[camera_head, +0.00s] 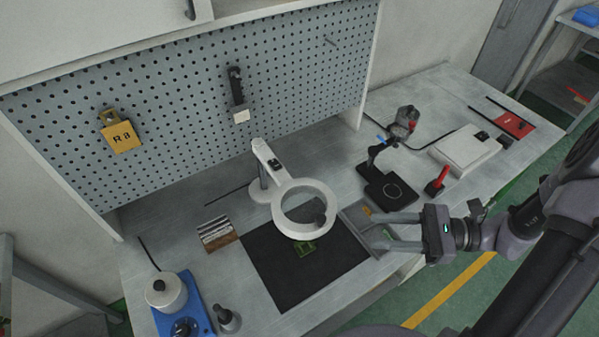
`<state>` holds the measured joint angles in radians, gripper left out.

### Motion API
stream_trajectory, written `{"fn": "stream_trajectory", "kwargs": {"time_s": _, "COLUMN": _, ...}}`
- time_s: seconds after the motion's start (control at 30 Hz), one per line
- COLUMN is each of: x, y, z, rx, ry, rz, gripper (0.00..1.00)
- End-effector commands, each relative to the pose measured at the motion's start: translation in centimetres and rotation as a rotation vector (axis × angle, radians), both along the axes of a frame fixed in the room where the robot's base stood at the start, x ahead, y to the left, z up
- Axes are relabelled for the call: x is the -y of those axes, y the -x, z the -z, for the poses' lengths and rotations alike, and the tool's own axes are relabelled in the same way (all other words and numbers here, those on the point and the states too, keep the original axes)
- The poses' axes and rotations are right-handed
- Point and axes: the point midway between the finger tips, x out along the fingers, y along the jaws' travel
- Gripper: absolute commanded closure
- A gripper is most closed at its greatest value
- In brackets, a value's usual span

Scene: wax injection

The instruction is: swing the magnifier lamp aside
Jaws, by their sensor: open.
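The magnifier lamp (331,229) is white, with a ring head around a clear lens. Its short arm runs back to a white post and round base (258,191) on the bench. The fingers are apart and hold nothing. They appear clear of the ring, but the exact gap and height are hard to tell.
A grey tray (352,214) lies beside the fingers. A black stand (388,190), a red-handled tool (437,182) and a white box (466,150) are behind right. A blue unit with a white pot (166,291) stands front left. A pegboard (200,110) closes the back.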

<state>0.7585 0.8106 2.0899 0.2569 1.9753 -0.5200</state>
Motion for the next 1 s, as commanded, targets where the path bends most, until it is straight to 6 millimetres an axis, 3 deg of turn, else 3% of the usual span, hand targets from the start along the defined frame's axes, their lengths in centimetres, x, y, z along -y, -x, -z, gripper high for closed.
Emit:
{"fn": "stream_trajectory", "kwargs": {"time_s": 0.1, "x": 1.2, "y": -0.7, "z": 0.9, "rx": -0.039, "ry": -0.099, "rz": 0.09, "gripper": 0.58}}
{"fn": "stream_trajectory", "kwargs": {"time_s": 0.2, "x": 0.6, "y": -1.1, "z": 1.1, "rx": -0.045, "ry": -0.116, "rz": 0.104, "gripper": 0.58}}
{"fn": "stream_trajectory", "kwargs": {"time_s": 0.7, "x": -12.3, "y": -3.4, "z": 1.2, "rx": -0.047, "ry": -0.113, "rz": 0.095, "gripper": 0.58}}
{"fn": "stream_trajectory", "kwargs": {"time_s": 0.83, "x": -14.4, "y": -3.8, "z": 1.2, "rx": -0.046, "ry": -0.112, "rz": 0.095, "gripper": 0.58}}
{"fn": "stream_trajectory", "kwargs": {"time_s": 1.0, "x": -15.6, "y": -4.1, "z": 1.1, "rx": -0.045, "ry": -0.112, "rz": 0.099, "gripper": 0.58}}
